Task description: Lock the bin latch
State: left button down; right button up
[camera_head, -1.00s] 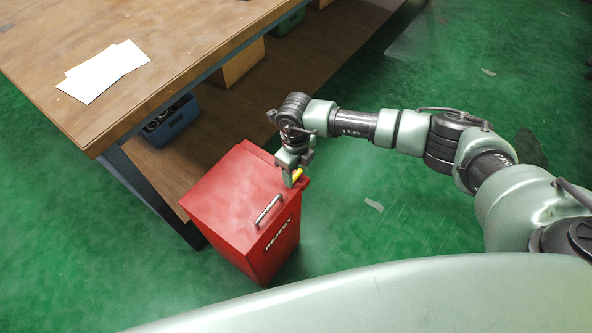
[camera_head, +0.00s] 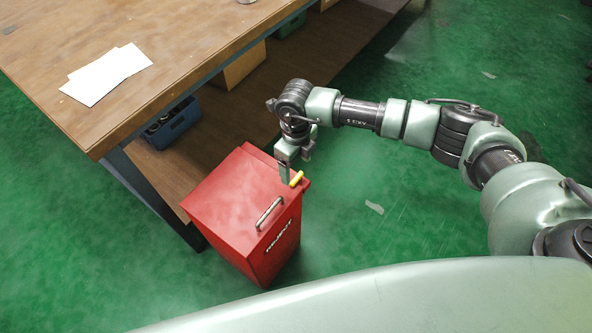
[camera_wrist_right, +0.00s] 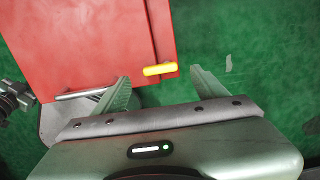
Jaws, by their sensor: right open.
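The red bin (camera_head: 235,205) stands on the floor beside the workbench with its lid down. A metal handle (camera_head: 268,213) sits on the lid near the front edge. The yellow latch (camera_head: 297,179) is at the lid's right edge. In the right wrist view the yellow latch (camera_wrist_right: 160,69) lies crosswise over the seam near the bin's corner. My right gripper (camera_head: 293,172) is over that edge, next to the latch. In the wrist view its two fingers (camera_wrist_right: 160,82) are spread apart, with the latch ahead of and between them, not gripped.
The wooden workbench (camera_head: 150,50) stands at the upper left with white papers (camera_head: 106,74) on it. A blue crate (camera_head: 172,122) and a cardboard box (camera_head: 240,66) sit on its lower shelf. Green floor (camera_head: 400,220) is clear to the right of the bin.

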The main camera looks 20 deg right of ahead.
aim_at(296, 178)
pick_arm(q)
jog(key=shift+s+a+f, duration=0.1)
jog(key=shift+s+f, duration=0.2)
jog(key=shift+f, duration=0.05)
pick_arm(e)
jog(key=shift+r, duration=1.75)
